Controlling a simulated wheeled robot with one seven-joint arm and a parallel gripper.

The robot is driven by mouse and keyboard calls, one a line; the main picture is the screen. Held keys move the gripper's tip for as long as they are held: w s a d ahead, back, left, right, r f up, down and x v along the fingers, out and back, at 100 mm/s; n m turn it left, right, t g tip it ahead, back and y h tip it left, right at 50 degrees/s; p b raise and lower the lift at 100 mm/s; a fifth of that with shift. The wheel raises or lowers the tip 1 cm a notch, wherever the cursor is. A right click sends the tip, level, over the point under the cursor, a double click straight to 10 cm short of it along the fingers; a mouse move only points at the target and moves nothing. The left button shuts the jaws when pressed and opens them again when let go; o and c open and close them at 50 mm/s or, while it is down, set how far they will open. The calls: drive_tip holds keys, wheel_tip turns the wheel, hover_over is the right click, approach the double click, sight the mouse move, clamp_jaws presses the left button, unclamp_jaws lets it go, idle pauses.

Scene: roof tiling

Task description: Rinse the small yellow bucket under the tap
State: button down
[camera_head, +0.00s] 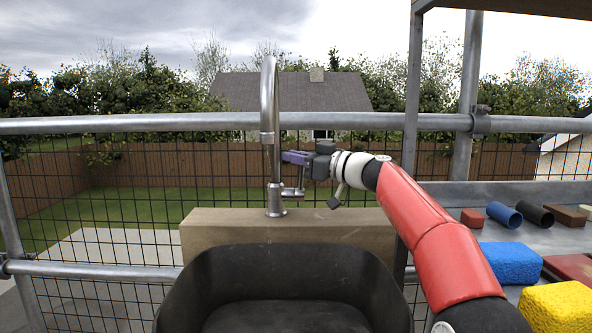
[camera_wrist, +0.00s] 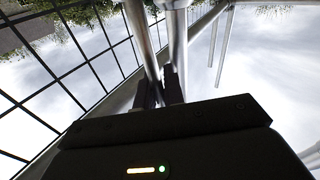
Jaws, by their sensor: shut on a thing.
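No yellow bucket shows in either view. No water stream is visible.
The black basin (camera_head: 205,290) fills the front centre and looks empty. On the right are a yellow block (camera_head: 557,306), a blue block (camera_head: 510,262), and a grey shelf (camera_head: 450,195) with small tubes and bricks. A mesh railing (camera_head: 130,125) runs behind.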

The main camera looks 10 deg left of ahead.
drive_tip(key=c, duration=1.8)
unclamp_jaws()
drive_tip(key=shift+b+v, duration=1.45)
drive_tip(key=shift+v, duration=2.45)
